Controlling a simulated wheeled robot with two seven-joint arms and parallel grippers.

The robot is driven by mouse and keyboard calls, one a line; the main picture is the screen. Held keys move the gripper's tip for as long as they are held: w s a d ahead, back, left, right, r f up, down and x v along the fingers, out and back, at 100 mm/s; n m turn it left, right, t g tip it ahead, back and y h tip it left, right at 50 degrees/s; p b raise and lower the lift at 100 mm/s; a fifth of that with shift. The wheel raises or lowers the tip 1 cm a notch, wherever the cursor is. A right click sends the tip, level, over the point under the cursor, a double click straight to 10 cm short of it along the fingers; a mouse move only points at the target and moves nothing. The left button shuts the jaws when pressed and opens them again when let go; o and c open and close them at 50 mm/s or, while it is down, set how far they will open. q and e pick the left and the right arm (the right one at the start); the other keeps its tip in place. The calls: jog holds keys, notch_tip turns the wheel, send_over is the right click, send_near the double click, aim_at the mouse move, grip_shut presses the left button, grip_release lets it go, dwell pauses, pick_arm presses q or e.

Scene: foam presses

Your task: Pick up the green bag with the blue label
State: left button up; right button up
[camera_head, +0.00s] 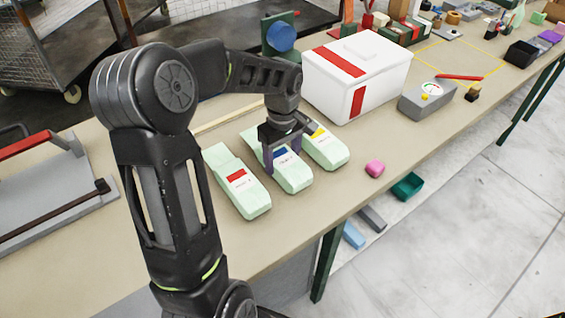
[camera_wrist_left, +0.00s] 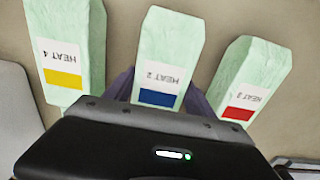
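The green bag with the blue label (camera_head: 290,171) lies on the bench between two similar pale green bags. In the left wrist view it is the middle bag (camera_wrist_left: 165,60), with a blue patch and "HEAT 2" on its label. My left gripper (camera_head: 284,152) is down over it, with one finger on each side. In the wrist view both purple fingers show right beside the bag's edges. I cannot tell whether they press on it. The bag appears to rest on the bench. My right gripper is not in view.
The red-label bag (camera_head: 241,190) and yellow-label bag (camera_head: 327,150) lie close on either side. A white box with red stripes (camera_head: 350,85) stands just behind. The bench's front edge is near.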

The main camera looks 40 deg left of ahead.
pick_arm(q)
jog(key=c, duration=0.8)
notch_tip(320, 180, up, 10)
jog(key=shift+b, duration=0.55)
